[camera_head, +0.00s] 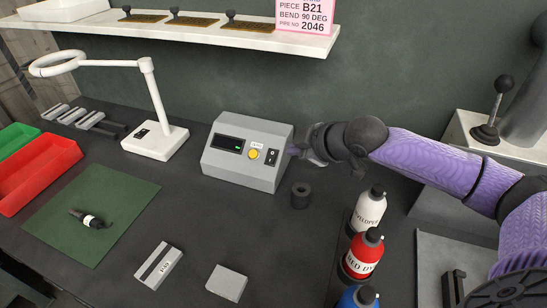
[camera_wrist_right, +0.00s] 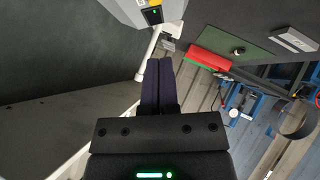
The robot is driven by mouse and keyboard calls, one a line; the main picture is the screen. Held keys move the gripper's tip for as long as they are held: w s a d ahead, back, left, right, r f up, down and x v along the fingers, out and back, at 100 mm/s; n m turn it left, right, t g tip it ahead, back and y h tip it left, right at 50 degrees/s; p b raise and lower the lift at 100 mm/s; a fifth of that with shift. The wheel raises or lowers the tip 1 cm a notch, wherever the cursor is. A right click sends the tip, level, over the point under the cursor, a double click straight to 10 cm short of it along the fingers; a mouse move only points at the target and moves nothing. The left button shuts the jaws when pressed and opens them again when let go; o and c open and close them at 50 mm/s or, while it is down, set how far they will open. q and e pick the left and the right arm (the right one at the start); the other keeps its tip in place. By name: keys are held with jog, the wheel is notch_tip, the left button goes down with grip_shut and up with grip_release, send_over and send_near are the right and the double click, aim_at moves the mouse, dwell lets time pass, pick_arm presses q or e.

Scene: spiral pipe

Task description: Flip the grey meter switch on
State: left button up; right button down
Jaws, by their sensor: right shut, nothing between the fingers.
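The grey meter (camera_head: 240,170) stands on the dark bench in the middle of the head view. Its sloped front has a dark display with a small green mark, a yellow knob (camera_head: 254,155) and a small black switch (camera_head: 271,157) at the right end. The switch's position is too small to tell. My right gripper (camera_head: 292,151) is shut and empty, its fingertips just right of the meter near the switch; I cannot tell if they touch. In the right wrist view its fingers (camera_wrist_right: 158,65) are together, and part of the meter (camera_wrist_right: 129,9) shows at the top edge.
A white lamp (camera_head: 158,142) stands left of the meter. A black ring (camera_head: 300,195) and several bottles, one red (camera_head: 362,258), stand below my right arm. A green mat (camera_head: 92,215) and red bin (camera_head: 42,172) lie left. A shelf (camera_head: 190,29) overhangs the back.

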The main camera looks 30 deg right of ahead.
jog(key=b, duration=0.3)
send_near(267, 161)
jog(key=w+a, duration=0.2)
jog(key=w, duration=0.1)
jog(key=shift+w+a+f, duration=0.25)
jog(key=shift+a, duration=0.15)
jog(key=shift+w+d+f+b, duration=0.15)
jog(key=shift+w+f+b, duration=0.2)
jog(key=shift+f, duration=0.25)
jog(key=shift+w+d+f+b, duration=0.2)
jog(key=shift+w+f+b, duration=0.1)
jog(key=shift+f, duration=0.35)
jog(key=shift+w+d+f+b, duration=0.2)
jog(key=shift+d+f+b, duration=0.1)
jog(key=shift+f, duration=0.2)
jog(key=shift+f, duration=0.3)
jog(key=shift+r, duration=0.1)
